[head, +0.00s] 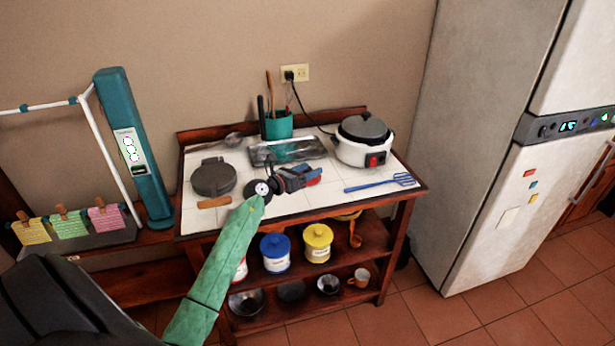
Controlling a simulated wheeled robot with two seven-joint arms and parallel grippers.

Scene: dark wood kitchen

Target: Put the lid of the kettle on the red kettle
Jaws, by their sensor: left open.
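My left gripper (312,176) is over the white tiled top of the wooden table (320,205), with its fingers pointing right. It is open, and no held object shows in it. It is left of the white cooker and in front of the metal tray. I cannot make out a red kettle or a separate kettle lid; my left arm and gripper hide part of the table and shelf. My right gripper is not in view.
A white cooker (350,152) with a dark lid stands at the back right. A round grey pan (212,177), metal tray (283,150), teal utensil holder (278,126) and blue spatula (380,184) are on top. Canisters (318,243) stand on the shelf below.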

